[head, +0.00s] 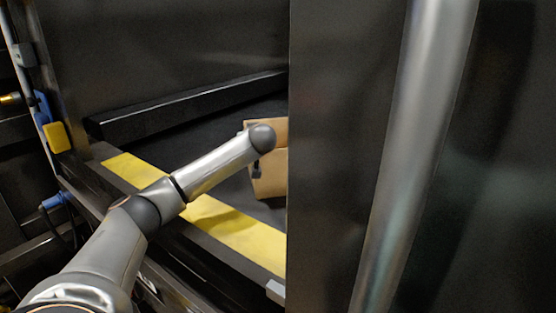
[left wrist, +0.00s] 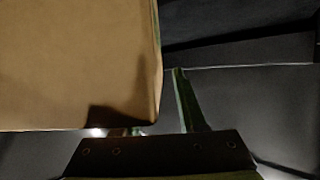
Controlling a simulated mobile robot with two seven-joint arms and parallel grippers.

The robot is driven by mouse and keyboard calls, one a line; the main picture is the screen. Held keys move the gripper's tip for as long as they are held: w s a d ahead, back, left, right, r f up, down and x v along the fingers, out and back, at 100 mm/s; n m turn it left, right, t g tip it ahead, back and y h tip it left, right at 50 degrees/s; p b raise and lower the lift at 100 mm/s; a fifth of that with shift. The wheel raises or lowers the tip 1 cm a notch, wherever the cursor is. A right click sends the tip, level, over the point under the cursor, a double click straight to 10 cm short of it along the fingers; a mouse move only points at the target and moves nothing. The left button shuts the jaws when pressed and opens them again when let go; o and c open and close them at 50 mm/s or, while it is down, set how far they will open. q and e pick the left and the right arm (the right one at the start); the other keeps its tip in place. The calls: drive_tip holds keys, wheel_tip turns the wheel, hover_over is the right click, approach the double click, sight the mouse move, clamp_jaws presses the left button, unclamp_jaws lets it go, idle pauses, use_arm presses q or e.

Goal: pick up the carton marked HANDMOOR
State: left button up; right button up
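A brown cardboard carton (head: 270,172) lies inside the compactor in the head view. My left arm and the large dark panel hide parts of it. No marking is readable, so I cannot tell if it is the HANDMOOR one. In the left wrist view a carton (left wrist: 75,65) fills the upper left, very close. My left gripper (left wrist: 158,105) is at its lower right edge. One finger stands just right of the carton, with a gap between them. The other finger is mostly hidden by the carton. The gripper looks open. My right gripper is not in view.
A yellow-striped sill (head: 235,228) runs along the opening under my left arm. A dark panel (head: 340,130) with a thick metal bar (head: 415,130) closes off the right. A black ledge (head: 185,108) lies behind. The floor beside the carton looks clear.

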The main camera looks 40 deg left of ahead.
use_arm(q)
clamp_jaws()
idle(1.4)
